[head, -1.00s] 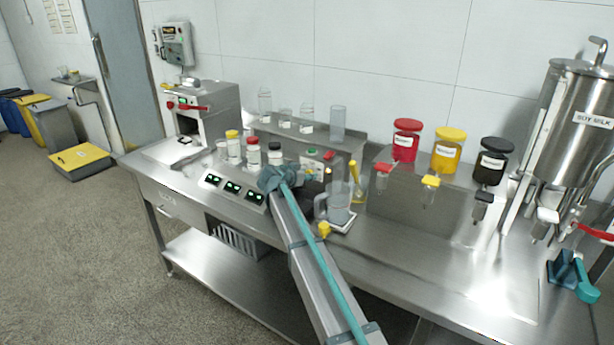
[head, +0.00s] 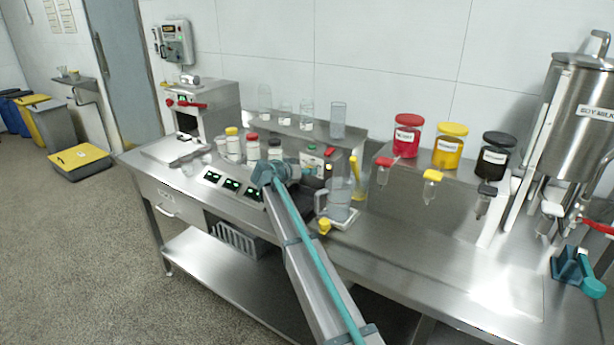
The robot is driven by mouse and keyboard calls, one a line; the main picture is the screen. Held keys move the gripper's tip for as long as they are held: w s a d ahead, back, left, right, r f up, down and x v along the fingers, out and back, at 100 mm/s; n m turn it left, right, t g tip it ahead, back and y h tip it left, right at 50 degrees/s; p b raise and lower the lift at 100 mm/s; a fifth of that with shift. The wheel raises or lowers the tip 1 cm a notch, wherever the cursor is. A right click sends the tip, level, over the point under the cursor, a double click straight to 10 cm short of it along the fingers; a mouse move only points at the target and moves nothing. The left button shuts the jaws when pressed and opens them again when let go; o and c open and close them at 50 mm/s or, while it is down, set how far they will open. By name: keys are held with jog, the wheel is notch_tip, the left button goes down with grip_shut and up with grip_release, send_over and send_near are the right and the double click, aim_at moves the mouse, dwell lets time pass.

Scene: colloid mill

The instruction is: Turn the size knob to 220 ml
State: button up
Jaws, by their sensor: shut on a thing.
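My arm rises from the bottom of the head view to a teal-grey joint (head: 272,172) over the bench, just right of three small displays. The parts beyond this joint are not clear, and I cannot make out my gripper or its fingertips. I cannot identify the size knob or read any 220 ml mark. A unit with a green-and-white label (head: 312,160) stands just behind the joint and is partly hidden by it. A clear jug (head: 340,200) stands on a white scale to the right of the joint.
Capped bottles (head: 253,148) stand close behind the displays (head: 231,185). A steel machine with a red handle (head: 205,108) is at the bench's left end. Red, yellow and black-lidded dispensers (head: 452,148) and a steel urn (head: 575,115) are on the right. The bench front right of the jug is clear.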

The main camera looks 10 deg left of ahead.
jog(key=n+h+b, duration=0.1)
jog(key=n+h, duration=0.1)
jog(key=n, duration=0.1)
jog(key=shift+a+n+g+b, duration=0.1)
jog(key=shift+n+g+b, duration=0.2)
jog(key=shift+b, duration=0.05)
jog(key=shift+h, duration=0.3)
jog(key=o, duration=1.1)
jog(key=shift+o, duration=0.2)
jog(key=v, duration=1.2)
